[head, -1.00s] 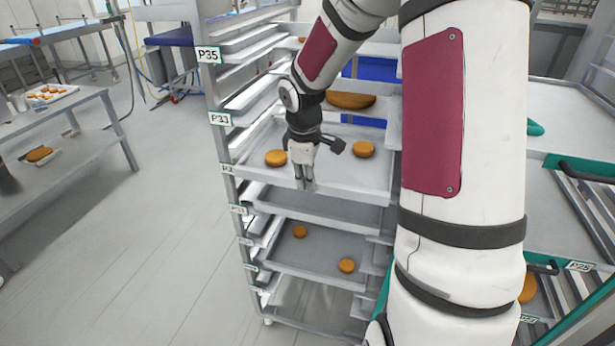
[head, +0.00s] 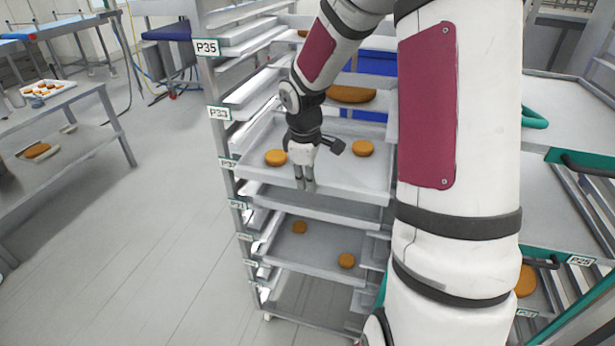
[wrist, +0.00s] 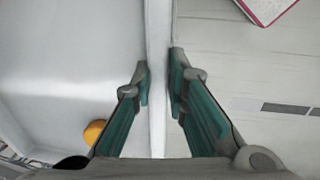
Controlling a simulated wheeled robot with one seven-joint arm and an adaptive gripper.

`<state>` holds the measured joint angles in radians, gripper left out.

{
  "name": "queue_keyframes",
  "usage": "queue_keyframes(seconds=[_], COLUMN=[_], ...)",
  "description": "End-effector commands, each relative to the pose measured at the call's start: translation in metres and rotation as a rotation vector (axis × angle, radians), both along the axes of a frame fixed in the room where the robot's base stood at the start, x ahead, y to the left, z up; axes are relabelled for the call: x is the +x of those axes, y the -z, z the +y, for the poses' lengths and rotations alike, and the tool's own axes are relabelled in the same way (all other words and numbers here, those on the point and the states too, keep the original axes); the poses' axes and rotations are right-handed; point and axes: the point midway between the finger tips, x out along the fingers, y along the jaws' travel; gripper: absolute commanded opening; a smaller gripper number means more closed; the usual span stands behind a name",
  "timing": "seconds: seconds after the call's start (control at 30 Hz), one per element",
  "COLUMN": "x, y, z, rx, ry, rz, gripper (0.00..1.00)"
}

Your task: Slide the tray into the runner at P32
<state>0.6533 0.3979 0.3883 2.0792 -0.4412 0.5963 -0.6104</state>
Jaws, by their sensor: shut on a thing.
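The tray (head: 345,182) is a shallow grey metal tray with two orange-brown rounds on it, one on the left (head: 275,157) and one on the right (head: 362,148). It lies in the rack at the level of the P32 label (head: 228,163), its front edge towards me. My gripper (head: 305,187) is shut on the tray's front rim near the middle. In the wrist view the rim (wrist: 157,50) runs between the two fingers (wrist: 158,90), and one round (wrist: 95,132) shows at the left. The runners under the tray are hidden.
The rack's labelled left post (head: 218,112) stands close by the tray's left side. Another tray (head: 315,243) with two rounds is lower down. A large brown round (head: 352,94) lies above and behind. A grey table (head: 75,150) stands left; open floor lies between.

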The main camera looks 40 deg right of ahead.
Motion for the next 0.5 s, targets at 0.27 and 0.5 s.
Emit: queue_keyframes(seconds=[0.27,0.5], x=[0.0006,0.0005], y=[0.0044,0.0086], z=[0.0000,0.0001], rx=[-0.001,0.000], ry=[-0.001,0.000], rz=[-0.002,-0.001], gripper=[0.00,0.00])
